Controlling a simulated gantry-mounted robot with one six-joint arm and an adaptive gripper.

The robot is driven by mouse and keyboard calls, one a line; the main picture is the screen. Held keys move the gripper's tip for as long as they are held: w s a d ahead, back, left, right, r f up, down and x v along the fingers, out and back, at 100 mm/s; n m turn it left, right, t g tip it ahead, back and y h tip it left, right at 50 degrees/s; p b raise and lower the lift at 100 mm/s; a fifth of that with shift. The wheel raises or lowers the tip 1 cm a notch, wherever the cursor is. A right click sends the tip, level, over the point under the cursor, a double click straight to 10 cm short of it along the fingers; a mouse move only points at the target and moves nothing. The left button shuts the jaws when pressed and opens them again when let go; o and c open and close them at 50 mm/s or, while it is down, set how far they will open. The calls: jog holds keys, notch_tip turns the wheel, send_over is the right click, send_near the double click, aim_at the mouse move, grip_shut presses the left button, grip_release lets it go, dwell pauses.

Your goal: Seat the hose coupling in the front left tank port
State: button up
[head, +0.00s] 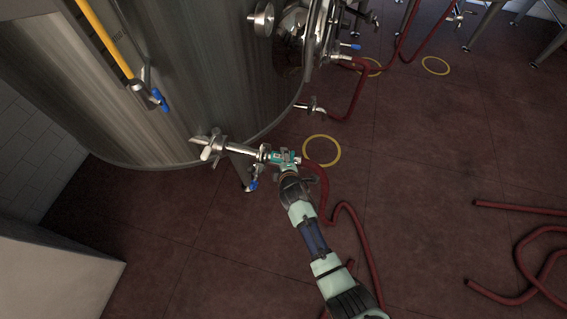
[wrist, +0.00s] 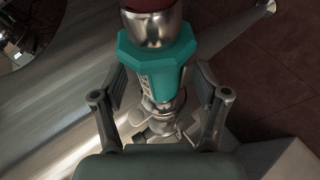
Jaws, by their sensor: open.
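The hose coupling, with a teal collar (wrist: 155,65) and metal ends, shows in the wrist view between the two fingers of my gripper (wrist: 160,108). The fingers stand open on either side, with gaps to the collar. In the head view the coupling (head: 275,157) sits at the right end of the metal port pipe (head: 240,151) low on the large steel tank (head: 205,75). It looks in line with the pipe and against it. How deep it sits is hidden. My gripper (head: 287,165) is over the coupling's right part. The red hose (head: 323,185) runs from its right end.
A blue-handled valve (head: 252,185) hangs below the pipe. A second metal outlet (head: 311,107) lies farther along the tank. A yellow floor ring (head: 321,150) is right of the coupling. Other red hoses (head: 520,209) lie at right. A pale box (head: 50,275) fills the lower left.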

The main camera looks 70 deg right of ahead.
jog(key=v, duration=1.2)
jog(key=w+a+r+m+t+y, duration=0.1)
jog(key=w+a+r+t+y, duration=0.1)
jog(key=w+a+r, duration=0.5)
jog(key=w+a+r+m+t+y, duration=0.1)
jog(key=w+a+r+t+y, duration=0.1)
jog(key=w+a+r, duration=0.45)
jog(key=s+a+r+m+t+y, duration=0.1)
jog(key=a+r+y, duration=0.3)
jog(key=a, duration=0.6)
jog(key=s+a+r+m+t+y, duration=0.1)
jog(key=a+r, duration=0.4)
jog(key=a, duration=0.5)
notch_tip(320, 180, up, 36)
jog(key=a+p, duration=0.2)
jog(key=p, duration=3.3)
notch_tip(320, 180, down, 57)
jog(key=b, duration=5.7)
jog(key=shift+s+y+b, duration=0.3)
jog(key=shift+s+b, duration=0.05)
jog(key=shift+s, duration=0.1)
